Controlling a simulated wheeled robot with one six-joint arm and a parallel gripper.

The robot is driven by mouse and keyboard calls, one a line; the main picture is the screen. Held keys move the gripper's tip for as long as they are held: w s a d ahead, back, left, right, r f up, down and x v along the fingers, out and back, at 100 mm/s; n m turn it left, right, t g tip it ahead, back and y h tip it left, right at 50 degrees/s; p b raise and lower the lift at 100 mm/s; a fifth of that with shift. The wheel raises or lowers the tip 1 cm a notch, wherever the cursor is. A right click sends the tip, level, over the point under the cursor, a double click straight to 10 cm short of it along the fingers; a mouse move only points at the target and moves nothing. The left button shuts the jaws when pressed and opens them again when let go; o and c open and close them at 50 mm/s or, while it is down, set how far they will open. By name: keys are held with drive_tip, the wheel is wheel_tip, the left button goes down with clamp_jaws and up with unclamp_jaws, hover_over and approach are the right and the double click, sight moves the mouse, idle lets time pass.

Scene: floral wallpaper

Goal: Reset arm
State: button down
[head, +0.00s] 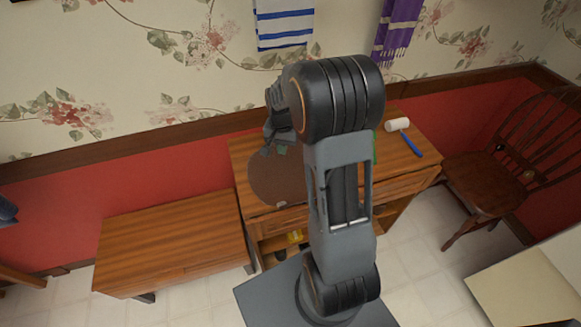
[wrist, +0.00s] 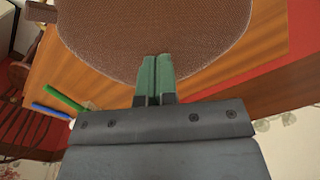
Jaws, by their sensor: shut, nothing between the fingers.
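My gripper (wrist: 157,70) shows in the wrist view with its two green fingers together and nothing between them. The fingertips overlap the edge of a round brown mat (wrist: 150,25) in that view; whether they touch it I cannot tell. In the head view my arm rises in the middle, bent over at the top, and hides part of the table. The brown mat (head: 262,180) lies on the left part of the wooden table (head: 240,150).
A white and blue paint roller (head: 412,142) lies on the table's right side, near a green item (head: 375,150) partly behind my arm. A low wooden bench (head: 170,240) stands left, a wooden chair (head: 490,185) right. Striped towels hang on the wall.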

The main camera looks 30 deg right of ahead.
idle(0.4)
drive_tip(key=s+a+r+n+t, duration=0.2)
drive_tip(key=s+a+r+n, duration=0.2)
drive_tip(key=s+r, duration=0.2)
drive_tip(key=s+a+r+n+t, duration=0.2)
drive_tip(key=s+a+r+n, duration=0.2)
drive_tip(key=s, duration=0.6)
wheel_tip(320, 180, up, 3)
drive_tip(key=shift+a+f, duration=0.15)
drive_tip(key=shift+a, duration=0.6)
drive_tip(key=shift+s, duration=0.1)
